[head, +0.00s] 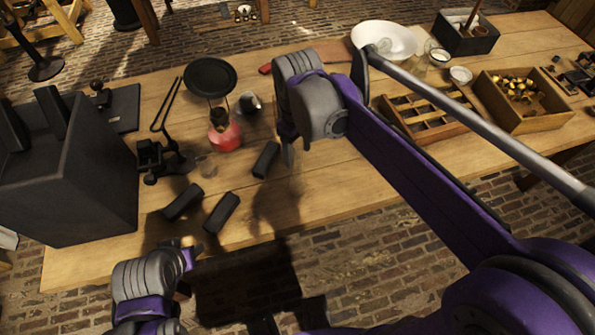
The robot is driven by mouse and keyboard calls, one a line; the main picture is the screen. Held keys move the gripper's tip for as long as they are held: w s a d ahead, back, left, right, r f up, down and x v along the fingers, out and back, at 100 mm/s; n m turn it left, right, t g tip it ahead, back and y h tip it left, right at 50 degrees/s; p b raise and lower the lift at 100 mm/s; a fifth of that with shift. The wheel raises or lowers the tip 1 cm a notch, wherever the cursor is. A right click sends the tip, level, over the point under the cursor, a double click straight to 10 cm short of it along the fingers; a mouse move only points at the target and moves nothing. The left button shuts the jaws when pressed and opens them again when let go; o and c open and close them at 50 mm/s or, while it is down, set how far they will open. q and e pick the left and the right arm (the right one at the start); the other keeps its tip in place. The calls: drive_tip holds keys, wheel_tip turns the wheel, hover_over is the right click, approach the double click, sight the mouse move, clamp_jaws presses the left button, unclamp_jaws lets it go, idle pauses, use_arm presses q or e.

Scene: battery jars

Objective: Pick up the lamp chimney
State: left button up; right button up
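A faint, clear, upright glass shape (297,178), which looks like the lamp chimney, stands on the bench just below my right gripper (289,150). The gripper points down at its upper end, and I cannot tell whether they touch. My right wrist hides part of this area, and the finger gap does not show. An oil lamp (226,136) with a red base stands to the left, near a round black disc (210,76). My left gripper (187,252) is low at the bench's front edge, away from the glass; its fingers are not clear.
Black blocks (221,212) lie on the front of the bench (330,205). A large dark box (70,190) stands at the left. A wooden divided tray (425,118), a crate of brass parts (525,115) and a white basin (383,38) are to the right.

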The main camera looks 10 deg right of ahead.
clamp_jaws()
